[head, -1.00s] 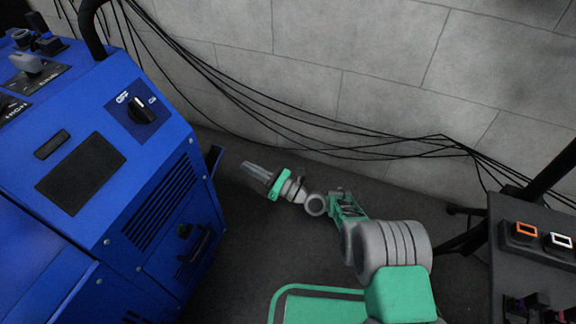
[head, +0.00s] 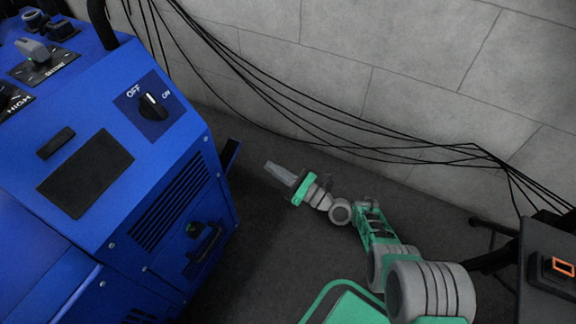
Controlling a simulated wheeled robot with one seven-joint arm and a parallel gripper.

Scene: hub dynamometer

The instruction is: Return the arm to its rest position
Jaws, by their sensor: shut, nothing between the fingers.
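My gripper (head: 279,173) is at the end of my grey and green arm, in the middle of the head view. Its fingers are shut with nothing between them and point to the upper left. It is held out over the dark floor, to the right of the blue machine and apart from it. My arm reaches from the lower right up to the gripper.
The blue machine (head: 85,235) fills the left, with an OFF/ON rotary switch (head: 152,106) and a vented side. Black cables (head: 340,139) hang along the grey block wall (head: 420,60). A dark panel with an orange-framed switch (head: 563,267) stands at the right edge. Dark floor (head: 262,240) is clear between machine and arm.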

